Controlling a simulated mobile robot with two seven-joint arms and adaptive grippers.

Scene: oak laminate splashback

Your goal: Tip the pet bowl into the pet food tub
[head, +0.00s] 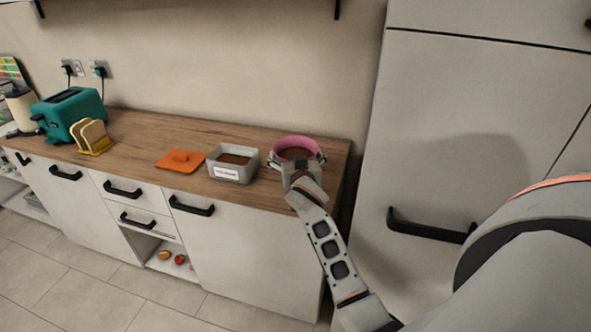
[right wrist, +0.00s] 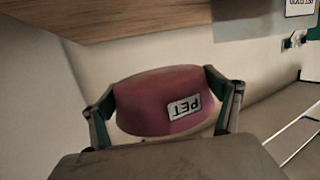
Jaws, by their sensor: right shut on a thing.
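The pet bowl (head: 297,143) is pink with brown food inside. In the head view it is at the right end of the counter, just right of the pet food tub, and looks about level; whether it touches the counter is hard to tell. My right gripper (head: 298,165) is shut on it, and the right wrist view shows the bowl (right wrist: 165,100) with its PET label between the two fingers (right wrist: 165,105). The pet food tub (head: 234,174) is a grey open box with a white label and brown food inside. My left gripper is not in view.
An orange lid (head: 180,159) with a knob lies left of the tub. A teal toaster (head: 72,113) and a rack of bread slices (head: 92,136) stand further left on the counter (head: 135,130). A tall cabinet (head: 440,130) with a black handle rises to the right.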

